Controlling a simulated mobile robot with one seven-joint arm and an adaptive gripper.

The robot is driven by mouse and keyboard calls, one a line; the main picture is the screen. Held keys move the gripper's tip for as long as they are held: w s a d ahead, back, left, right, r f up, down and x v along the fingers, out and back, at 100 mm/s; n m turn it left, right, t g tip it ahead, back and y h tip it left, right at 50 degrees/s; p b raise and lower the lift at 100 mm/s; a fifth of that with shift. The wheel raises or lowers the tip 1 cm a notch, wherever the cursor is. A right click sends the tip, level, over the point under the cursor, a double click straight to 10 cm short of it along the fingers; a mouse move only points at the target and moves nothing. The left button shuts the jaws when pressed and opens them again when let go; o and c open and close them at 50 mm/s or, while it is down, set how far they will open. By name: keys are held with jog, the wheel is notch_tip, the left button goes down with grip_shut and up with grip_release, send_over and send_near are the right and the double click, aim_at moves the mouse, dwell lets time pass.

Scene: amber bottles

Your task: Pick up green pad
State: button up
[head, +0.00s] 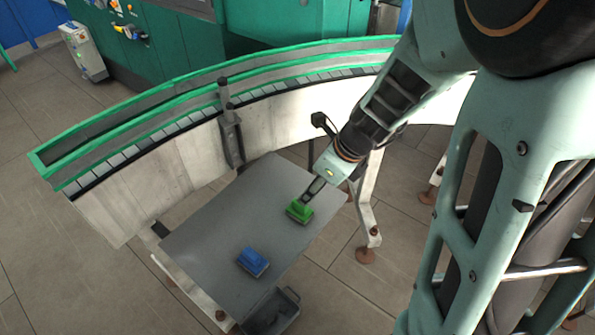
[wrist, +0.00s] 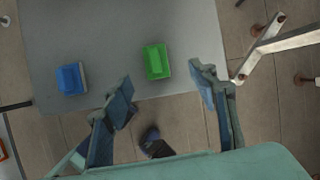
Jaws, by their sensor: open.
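The green pad (head: 299,211) lies on the grey table near its right edge in the head view. It also shows in the wrist view (wrist: 157,61), just ahead of the space between my fingertips. My gripper (wrist: 163,88) is open and empty, with one finger on each side of the picture. In the head view my gripper (head: 311,190) is right by the green pad and partly overlaps it, so I cannot tell the exact gap there.
A blue pad (head: 252,262) lies on the grey table (head: 205,240), and it shows left of the green pad in the wrist view (wrist: 71,79). A curved conveyor (head: 160,185) with green rails runs behind the table. A dark tray (head: 272,312) is below the table's front edge.

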aim_at(300, 205)
jog(key=shift+m, duration=0.4)
jog(key=f, duration=0.1)
jog(key=a+f+b, duration=0.1)
jog(key=f, duration=0.1)
jog(key=f+b, duration=0.1)
jog(key=f, duration=0.1)
jog(key=shift+a+f, duration=0.2)
jog(key=shift+a, duration=0.1)
jog(key=b+x, duration=0.2)
jog(key=x, duration=0.3)
jog(key=shift+w+a+f+b, duration=0.2)
jog(key=shift+a+f+b, duration=0.05)
jog(key=shift+a+b, duration=0.1)
jog(key=c, duration=1.4)
jog(key=shift+o, duration=0.2)
jog(key=shift+d, duration=0.1)
jog(key=shift+r, duration=0.15)
